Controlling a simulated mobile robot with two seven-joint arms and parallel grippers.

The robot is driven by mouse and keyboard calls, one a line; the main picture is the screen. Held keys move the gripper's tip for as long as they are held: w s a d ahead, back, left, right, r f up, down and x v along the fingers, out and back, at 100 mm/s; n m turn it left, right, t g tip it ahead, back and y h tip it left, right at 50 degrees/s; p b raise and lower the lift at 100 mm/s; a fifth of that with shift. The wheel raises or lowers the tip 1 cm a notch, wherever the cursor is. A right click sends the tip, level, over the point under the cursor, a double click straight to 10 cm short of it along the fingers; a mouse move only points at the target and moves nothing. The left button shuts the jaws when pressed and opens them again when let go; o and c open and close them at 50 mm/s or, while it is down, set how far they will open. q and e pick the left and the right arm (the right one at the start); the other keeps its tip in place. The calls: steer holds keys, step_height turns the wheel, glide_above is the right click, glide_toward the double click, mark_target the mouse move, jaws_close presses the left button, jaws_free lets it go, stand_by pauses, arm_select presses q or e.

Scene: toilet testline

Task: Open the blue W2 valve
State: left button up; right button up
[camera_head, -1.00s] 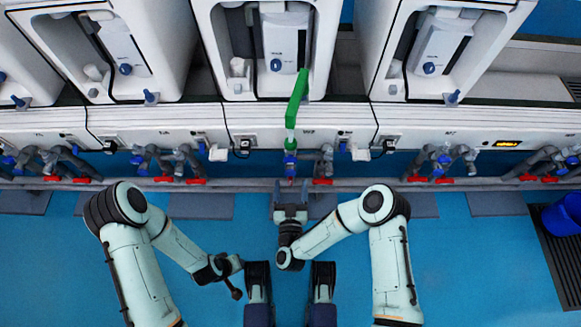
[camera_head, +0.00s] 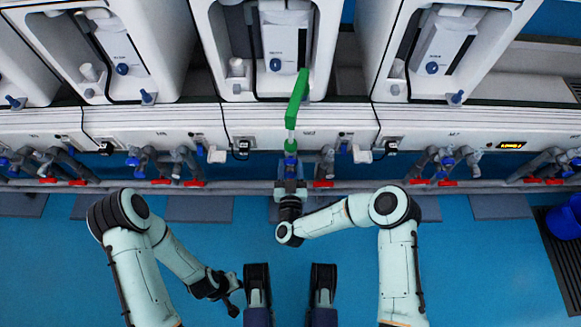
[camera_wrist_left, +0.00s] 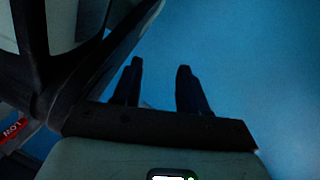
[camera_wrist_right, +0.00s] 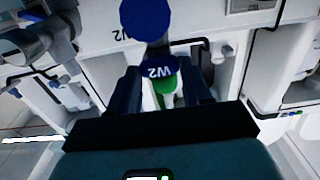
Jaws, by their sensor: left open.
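My right gripper (camera_head: 290,184) is just in front of the valve. Its fingers (camera_wrist_right: 163,88) stand apart on either side of the W2 part; contact cannot be told. My left gripper (camera_head: 230,290) is low and away from the valve. Its fingers (camera_wrist_left: 158,85) are apart and empty.
White units stand in a row at the back. A grey pipe (camera_head: 240,187) runs along their front, with red-handled fittings (camera_head: 323,183) close to the right of the valve. Blue floor is free in front. A blue bin (camera_head: 565,220) stands at the far right.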

steer(key=n+p, duration=0.4)
steer(key=n, duration=0.1)
steer(key=shift+a, duration=0.15)
steer(key=shift+n, duration=0.3)
arm_select(q)
steer(key=w+d+r+t+p, duration=0.1)
steer(key=w+d+r+t, duration=0.1)
steer(key=w+r, duration=0.5)
steer(key=shift+r+m+t, duration=0.3)
steer(key=shift+r, duration=0.05)
arm_select(e)
steer(key=shift+f+n, duration=0.1)
steer(key=shift+n, duration=0.6)
arm_select(q)
steer(key=shift+s, duration=0.1)
arm_select(e)
steer(key=o, duration=1.1)
steer(key=shift+c, duration=0.2)
